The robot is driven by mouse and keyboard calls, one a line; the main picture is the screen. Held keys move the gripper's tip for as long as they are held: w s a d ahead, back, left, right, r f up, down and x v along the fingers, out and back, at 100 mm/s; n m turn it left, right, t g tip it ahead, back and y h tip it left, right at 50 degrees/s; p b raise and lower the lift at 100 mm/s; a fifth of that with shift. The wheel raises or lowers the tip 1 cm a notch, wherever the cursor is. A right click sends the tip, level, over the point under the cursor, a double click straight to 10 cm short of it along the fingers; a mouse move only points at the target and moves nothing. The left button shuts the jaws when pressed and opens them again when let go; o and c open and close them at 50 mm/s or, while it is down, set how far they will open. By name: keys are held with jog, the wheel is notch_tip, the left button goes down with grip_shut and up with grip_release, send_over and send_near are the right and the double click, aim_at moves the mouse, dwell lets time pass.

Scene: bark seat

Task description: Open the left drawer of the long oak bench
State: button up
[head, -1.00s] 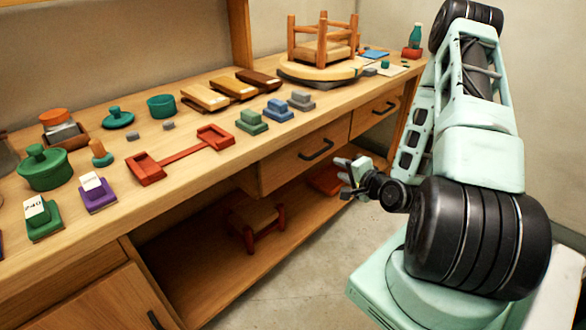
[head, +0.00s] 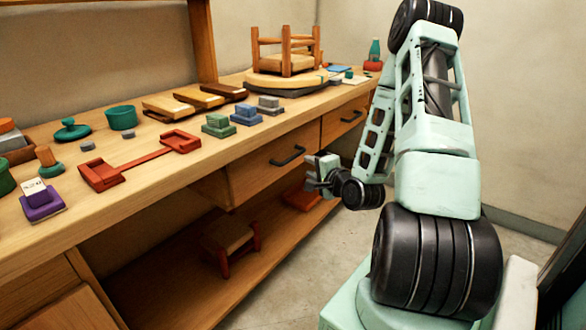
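The long oak bench (head: 130,210) runs from the lower left to the back right. Two closed drawers with dark bar handles show under its top. The left of these drawers (head: 250,178) has its handle (head: 288,156) in plain view. The right drawer (head: 335,122) is farther back, partly behind my arm. My gripper (head: 311,173) is in front of the bench, just right of the left drawer's handle in the picture and apart from it. Its small fingers point left and look spread, with nothing between them.
A low shelf (head: 170,290) under the bench holds a small stool (head: 230,243) and a red item (head: 301,197). Open floor (head: 335,235) lies before the drawers.

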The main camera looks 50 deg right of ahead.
aim_at(294, 158)
jog(key=x, duration=1.1)
grip_shut()
